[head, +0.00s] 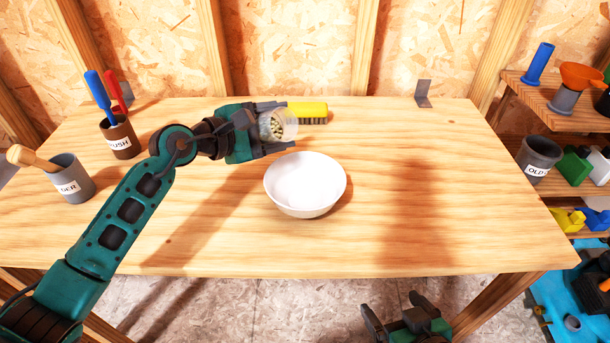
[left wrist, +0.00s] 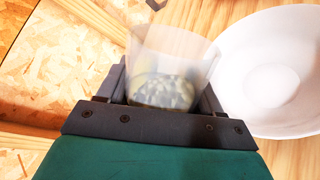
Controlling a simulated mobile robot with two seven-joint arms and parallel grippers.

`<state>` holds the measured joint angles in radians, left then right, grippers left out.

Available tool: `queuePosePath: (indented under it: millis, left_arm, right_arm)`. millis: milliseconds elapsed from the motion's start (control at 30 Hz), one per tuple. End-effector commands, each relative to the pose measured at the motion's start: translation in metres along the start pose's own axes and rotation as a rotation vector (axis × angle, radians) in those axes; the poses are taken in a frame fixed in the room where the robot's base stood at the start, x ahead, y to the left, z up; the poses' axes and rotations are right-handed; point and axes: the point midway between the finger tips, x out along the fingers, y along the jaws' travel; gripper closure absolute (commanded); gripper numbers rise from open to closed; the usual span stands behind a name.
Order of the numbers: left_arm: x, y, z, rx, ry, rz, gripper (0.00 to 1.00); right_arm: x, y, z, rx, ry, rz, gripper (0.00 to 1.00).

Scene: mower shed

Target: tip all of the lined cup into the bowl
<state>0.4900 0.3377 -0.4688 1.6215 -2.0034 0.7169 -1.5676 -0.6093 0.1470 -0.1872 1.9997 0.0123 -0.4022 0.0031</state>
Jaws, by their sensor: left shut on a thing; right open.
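The clear cup (head: 290,123) is held by my left gripper (head: 280,124) above the table, just behind and to the left of the bowl. It is tilted, and small pale green pieces show inside it. In the left wrist view the cup (left wrist: 172,55) sits between the fingers of my left gripper (left wrist: 160,100), with the pieces gathered at its near end. The white bowl (head: 305,185) stands upright on the table and looks empty. It also shows in the left wrist view (left wrist: 270,80). My right gripper (head: 405,318) is open and empty, low in front of the table's front edge.
A yellow brush (head: 307,111) lies behind the cup. At the left stand a brown pot (head: 121,139) with blue and red handles and a grey pot (head: 71,180) with a wooden handle. A shelf (head: 560,115) is at the right. The table (head: 440,190) right of the bowl is clear.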

Motion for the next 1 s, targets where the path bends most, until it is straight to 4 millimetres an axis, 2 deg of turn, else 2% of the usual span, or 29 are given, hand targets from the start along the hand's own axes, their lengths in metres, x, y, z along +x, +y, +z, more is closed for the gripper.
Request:
queuePosePath:
  millis: [1000]
  left_arm:
    - [0.0003, -0.0009, -0.0015, 0.13, 0.041, 0.001, 0.7]
  right_arm:
    - [-0.0023, 0.0003, -0.0033, 0.0, 0.003, 0.002, 0.05]
